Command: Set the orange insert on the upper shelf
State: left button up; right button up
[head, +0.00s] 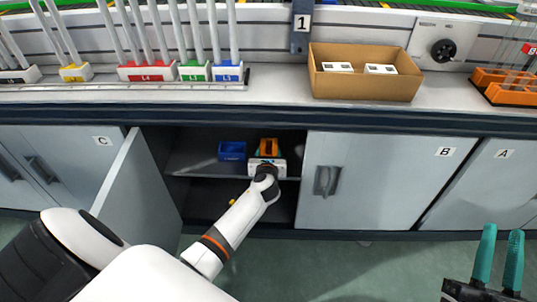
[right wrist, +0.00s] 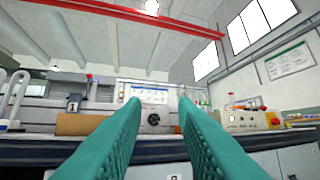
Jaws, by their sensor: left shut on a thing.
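The orange insert (head: 270,145) is inside the open cabinet under the counter, at the level of the upper shelf (head: 195,166). My left gripper (head: 268,155) reaches into the cabinet from the front and is shut on the orange insert. The gripper's white body hides the insert's lower part, so I cannot tell whether it touches the shelf. My right gripper (head: 498,262) is open and empty at the lower right, outside the cabinet. Its two teal fingers stand apart in the right wrist view (right wrist: 158,105).
A blue bin (head: 232,151) stands on the upper shelf, left of the insert. A cardboard box (head: 365,88) with white items sits on the counter.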

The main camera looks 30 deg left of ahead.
pick_arm(q)
jog(key=shift+f, duration=0.1)
jog(key=o, duration=1.1)
jog(key=shift+c, duration=0.2)
